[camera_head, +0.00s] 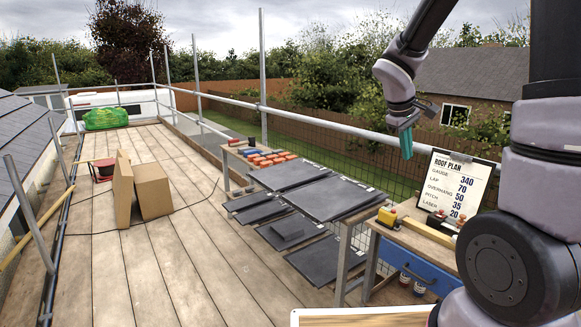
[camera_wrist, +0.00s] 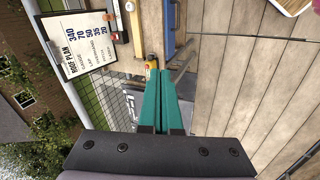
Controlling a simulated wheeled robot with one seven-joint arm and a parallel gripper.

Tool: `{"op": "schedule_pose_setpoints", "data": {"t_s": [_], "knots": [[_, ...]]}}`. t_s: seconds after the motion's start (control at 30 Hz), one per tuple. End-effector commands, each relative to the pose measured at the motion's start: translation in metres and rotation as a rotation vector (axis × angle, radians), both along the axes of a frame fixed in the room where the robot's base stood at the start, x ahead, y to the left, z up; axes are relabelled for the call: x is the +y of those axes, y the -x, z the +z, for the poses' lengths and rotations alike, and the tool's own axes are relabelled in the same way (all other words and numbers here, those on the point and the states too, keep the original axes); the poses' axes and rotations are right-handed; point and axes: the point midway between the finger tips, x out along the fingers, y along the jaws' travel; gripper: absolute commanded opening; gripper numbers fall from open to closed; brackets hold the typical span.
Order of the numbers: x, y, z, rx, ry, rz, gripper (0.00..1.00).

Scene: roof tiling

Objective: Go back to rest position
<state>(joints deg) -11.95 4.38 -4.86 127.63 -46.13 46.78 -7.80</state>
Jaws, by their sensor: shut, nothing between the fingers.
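My gripper (camera_head: 406,143) hangs in the air at the upper right of the head view, fingers pointing down, above and beyond the workbench. In the wrist view its teal fingers (camera_wrist: 161,100) lie together with nothing between them. No object touches it in either view.
A clipboard headed "Roof plan" (camera_head: 455,180) stands on the workbench at the right, beside a yellow device (camera_head: 387,216). Dark slates (camera_head: 318,198) lie on a rack left of it. Cardboard boxes (camera_head: 152,190) stand on the plank deck (camera_head: 205,270). A scaffold rail (camera_head: 300,118) runs behind the bench.

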Motion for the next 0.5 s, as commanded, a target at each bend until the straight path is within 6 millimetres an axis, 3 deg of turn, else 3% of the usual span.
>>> {"op": "schedule_pose_setpoints", "data": {"t_s": [0.03, 0.2, 0.5], "knots": [[0.0, 0.016, 0.019, -0.044, -0.059, -0.066, 0.0], [0.01, 0.068, 0.064, -0.158, -0.267, -0.272, 0.0], [0.042, 0.155, 0.12, -0.331, -0.645, -0.552, 0.0]]}}
